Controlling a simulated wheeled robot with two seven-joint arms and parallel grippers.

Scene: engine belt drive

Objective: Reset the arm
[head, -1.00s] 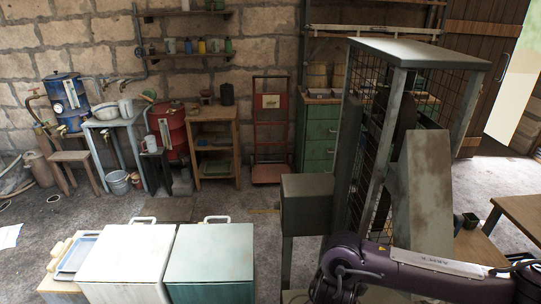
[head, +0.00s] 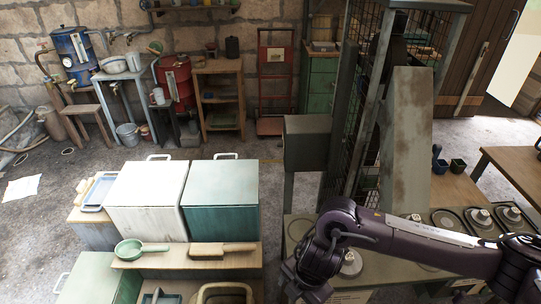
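My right arm (head: 400,238) comes in from the right edge. It bends at a joint near the lower middle and runs down to the bottom edge. Its gripper does not show. My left arm and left gripper are out of view. The tall grey machine frame (head: 367,120) with wire mesh stands behind my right arm. A rusty grey slanted panel (head: 408,135) is on its right side, and a dark grey box (head: 308,142) is on its left. My arm hides part of the bench below, which bears several round parts, such as one at the right (head: 480,218).
A white chest (head: 148,200) and a green chest (head: 221,197) stand to the left. In front is a wooden shelf (head: 190,260) with a green pan (head: 140,249) and a brush (head: 222,250). A wooden table (head: 515,165) is at the right.

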